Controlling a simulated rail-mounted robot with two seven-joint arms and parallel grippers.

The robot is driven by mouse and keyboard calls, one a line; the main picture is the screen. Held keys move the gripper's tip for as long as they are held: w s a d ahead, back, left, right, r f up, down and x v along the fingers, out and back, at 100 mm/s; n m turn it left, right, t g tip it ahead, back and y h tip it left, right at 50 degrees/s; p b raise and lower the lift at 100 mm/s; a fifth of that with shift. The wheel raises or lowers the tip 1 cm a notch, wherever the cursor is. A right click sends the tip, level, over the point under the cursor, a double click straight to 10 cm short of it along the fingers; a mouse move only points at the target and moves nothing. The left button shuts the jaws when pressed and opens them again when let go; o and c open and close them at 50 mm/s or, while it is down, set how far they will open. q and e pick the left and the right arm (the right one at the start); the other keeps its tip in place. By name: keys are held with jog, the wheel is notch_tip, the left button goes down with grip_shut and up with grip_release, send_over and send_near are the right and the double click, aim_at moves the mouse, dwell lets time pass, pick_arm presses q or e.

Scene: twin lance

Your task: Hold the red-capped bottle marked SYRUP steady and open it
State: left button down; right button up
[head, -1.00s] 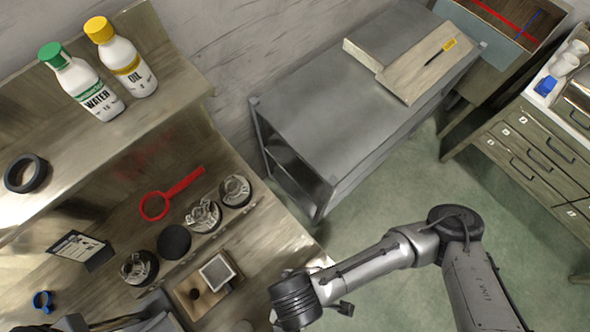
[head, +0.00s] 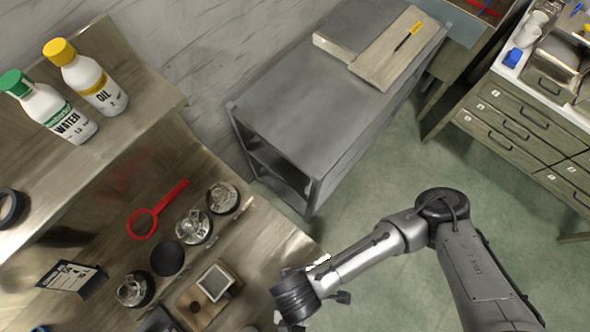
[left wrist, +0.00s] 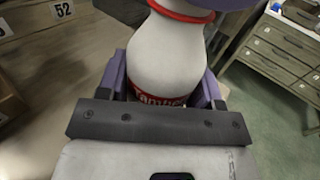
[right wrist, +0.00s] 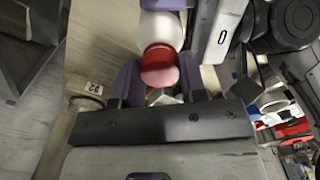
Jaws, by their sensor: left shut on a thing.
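A white bottle (left wrist: 168,55) with a red label and a red band at its neck stands large in the left wrist view. Only part of the label's lettering shows, so I cannot read the full name. My left gripper (left wrist: 165,88) is shut on the bottle's body, one purple finger on each side. In the right wrist view the bottle's red cap (right wrist: 160,66) faces me. My right gripper (right wrist: 160,88) is open, its purple fingers apart on either side of the cap. The head view shows neither the bottle nor the gripper fingers.
In the head view, the WATER bottle (head: 50,108) and OIL bottle (head: 88,78) stand on the upper shelf. Below are a red ring tool (head: 143,222) and several glass jars (head: 222,197). A grey metal table (head: 300,110) and a drawer cabinet (head: 525,135) stand beyond open floor.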

jog(key=c, duration=0.5)
jog(key=n, duration=0.3)
jog(key=shift+r, duration=0.2)
dwell(0.4)
jog(key=shift+r, duration=0.9)
jog(key=shift+r, duration=0.1)
jog(key=shift+r, duration=1.95)
pick_arm(q)
jog(key=shift+c, duration=1)
grip_release()
jog(key=shift+s, duration=0.1)
